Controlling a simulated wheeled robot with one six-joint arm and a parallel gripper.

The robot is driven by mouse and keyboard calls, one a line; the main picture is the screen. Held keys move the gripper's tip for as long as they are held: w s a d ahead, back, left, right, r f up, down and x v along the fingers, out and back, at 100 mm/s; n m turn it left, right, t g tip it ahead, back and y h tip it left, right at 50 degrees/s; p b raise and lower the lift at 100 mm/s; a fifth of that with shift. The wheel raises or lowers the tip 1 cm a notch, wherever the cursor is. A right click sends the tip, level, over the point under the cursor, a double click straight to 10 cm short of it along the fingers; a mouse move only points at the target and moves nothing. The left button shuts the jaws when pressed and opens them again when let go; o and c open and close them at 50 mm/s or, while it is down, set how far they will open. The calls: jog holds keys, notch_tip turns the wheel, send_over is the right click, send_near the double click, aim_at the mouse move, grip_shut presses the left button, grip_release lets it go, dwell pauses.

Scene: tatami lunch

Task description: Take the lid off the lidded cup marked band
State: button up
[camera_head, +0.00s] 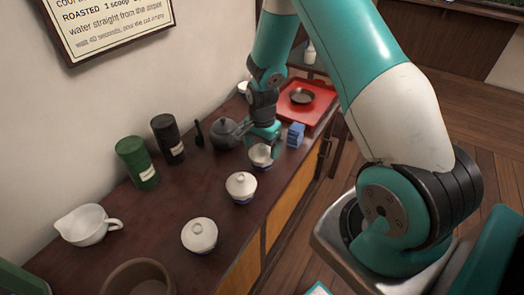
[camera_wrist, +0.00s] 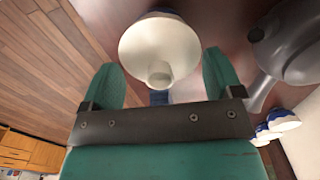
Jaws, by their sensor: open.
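Three white lidded cups with knobbed lids stand in a row along the counter: a near one (camera_head: 199,237), a middle one (camera_head: 241,188) and a far one (camera_head: 260,160). Blue shows low on their sides; I cannot read which is marked band. My gripper (camera_head: 263,143) is over the far cup, pointing down. In the wrist view that cup's white lid (camera_wrist: 150,40) and its knob (camera_wrist: 159,73) lie between the fingers of my open gripper (camera_wrist: 161,66). The lid is on the cup, and I see no finger touching the knob.
A dark teapot (camera_head: 224,134) stands close left of my gripper, a blue block (camera_head: 296,135) close right. Behind is a red tray (camera_head: 322,101) with a dark dish. Green (camera_head: 137,165) and black (camera_head: 167,140) canisters, a white pitcher (camera_head: 86,226) and a brown bowl (camera_head: 120,275) stand left.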

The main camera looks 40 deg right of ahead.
jog(key=shift+f, duration=0.1)
jog(key=c, duration=1.1)
jog(key=shift+s, duration=0.1)
